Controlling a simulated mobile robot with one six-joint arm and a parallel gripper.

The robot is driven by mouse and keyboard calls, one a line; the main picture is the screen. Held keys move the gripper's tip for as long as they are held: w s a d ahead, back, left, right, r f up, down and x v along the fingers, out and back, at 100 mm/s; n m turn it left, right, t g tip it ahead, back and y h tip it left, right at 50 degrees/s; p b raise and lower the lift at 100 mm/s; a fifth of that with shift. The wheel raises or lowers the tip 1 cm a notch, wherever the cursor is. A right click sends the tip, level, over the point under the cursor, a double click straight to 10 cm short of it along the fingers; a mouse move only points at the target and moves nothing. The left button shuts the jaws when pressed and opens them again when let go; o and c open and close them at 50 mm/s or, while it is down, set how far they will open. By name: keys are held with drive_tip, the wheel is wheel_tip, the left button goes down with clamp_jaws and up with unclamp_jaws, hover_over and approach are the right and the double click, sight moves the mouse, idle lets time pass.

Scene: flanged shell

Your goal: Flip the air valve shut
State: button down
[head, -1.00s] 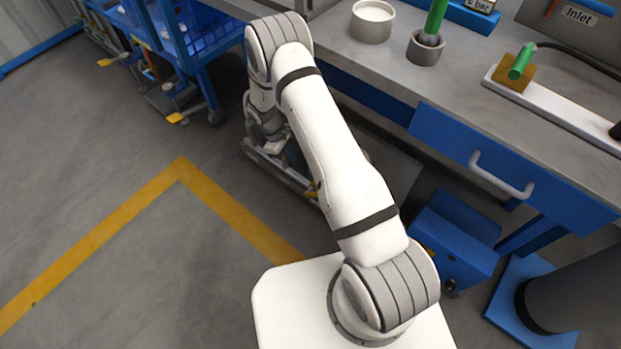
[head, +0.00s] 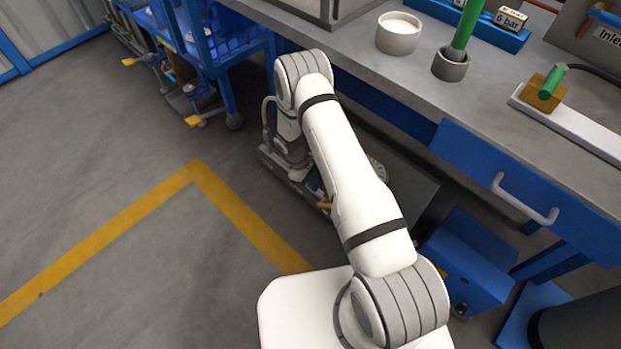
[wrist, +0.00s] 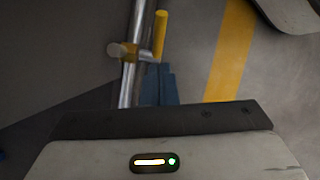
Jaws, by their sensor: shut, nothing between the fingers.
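In the wrist view a bare metal pipe (wrist: 132,85) runs up the picture. A brass valve body (wrist: 130,52) sits on it, with a grey round end at its left. The valve's yellow lever (wrist: 160,33) points up the picture, roughly along the pipe and just right of it. My gripper (wrist: 158,70) is shut and empty. Its dark blue fingers point at the lever's lower end and overlap it in the picture; I cannot tell whether they touch. In the head view my own arm hides most of the gripper and the valve.
A grey workbench (head: 420,85) with a blue drawer (head: 490,175) stands right of my arm. It carries a white-filled cup (head: 398,33) and a green-handled tool in a grey pot (head: 451,64). A blue cart (head: 225,50) stands behind. The floor at left is clear.

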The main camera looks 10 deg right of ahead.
drive_tip(key=b, duration=0.1)
hover_over(323, 206)
drive_tip(key=f, duration=0.3)
drive_tip(key=w+f, duration=0.1)
drive_tip(key=f, duration=0.1)
drive_tip(key=shift+a+f, duration=0.15)
drive_tip(key=shift+a, duration=0.2)
drive_tip(key=shift+s+d+f, duration=0.35)
drive_tip(key=shift+d, duration=0.05)
drive_tip(key=shift+a+b, duration=0.2)
drive_tip(key=shift+b, duration=0.15)
drive_tip(key=shift+d, duration=0.1)
